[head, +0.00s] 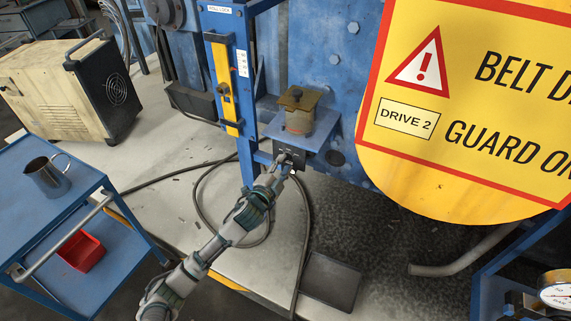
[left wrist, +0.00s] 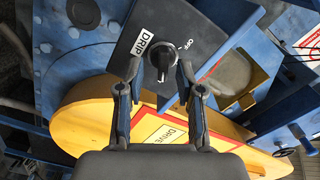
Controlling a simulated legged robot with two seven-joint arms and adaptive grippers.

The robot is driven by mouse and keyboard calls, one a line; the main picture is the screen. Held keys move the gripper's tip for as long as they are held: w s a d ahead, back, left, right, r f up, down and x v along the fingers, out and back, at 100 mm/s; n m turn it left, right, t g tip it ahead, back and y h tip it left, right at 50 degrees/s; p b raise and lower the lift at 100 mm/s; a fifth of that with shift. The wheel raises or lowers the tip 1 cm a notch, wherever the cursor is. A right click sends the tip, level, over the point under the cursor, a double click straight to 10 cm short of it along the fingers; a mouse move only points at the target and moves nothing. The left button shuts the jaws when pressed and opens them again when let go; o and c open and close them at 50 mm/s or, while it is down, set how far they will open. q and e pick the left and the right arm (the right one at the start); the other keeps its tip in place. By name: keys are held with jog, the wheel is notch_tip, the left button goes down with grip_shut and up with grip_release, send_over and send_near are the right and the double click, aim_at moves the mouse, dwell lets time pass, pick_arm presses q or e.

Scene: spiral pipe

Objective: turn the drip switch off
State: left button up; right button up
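The drip switch is a dark round knob (left wrist: 157,67) on a black panel (left wrist: 205,40) with a white DRIP label and a small OFF marking. I cannot tell for sure which way the knob points. My left gripper (left wrist: 159,72) is open, with one fingertip on each side of the knob; I cannot tell whether they touch it. In the head view the left gripper (head: 282,163) reaches up to the small dark switch box (head: 293,153) below a blue shelf, and hides part of it. My right gripper is not in view.
A brass-coloured pot (head: 299,110) stands on the blue shelf (head: 321,127) just above the switch box. A large yellow belt guard (head: 440,190) fills the right. A blue cart (head: 95,170) with a metal jug (head: 46,176) stands left.

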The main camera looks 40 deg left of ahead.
pick_arm(q)
jog(key=shift+w+d+r, duration=0.15)
jog(key=shift+w+d, duration=0.15)
jog(key=shift+w, duration=0.3)
jog(key=shift+a+f, duration=0.2)
jog(key=shift+a, duration=0.65)
jog(key=shift+w+a+f, duration=0.1)
jog(key=shift+a+f, duration=0.05)
jog(key=shift+a, duration=0.05)
jog(key=c, duration=0.3)
jog(key=shift+a, duration=0.15)
jog(key=c, duration=0.4)
jog(key=shift+d, duration=0.55)
jog(key=shift+n, duration=0.3)
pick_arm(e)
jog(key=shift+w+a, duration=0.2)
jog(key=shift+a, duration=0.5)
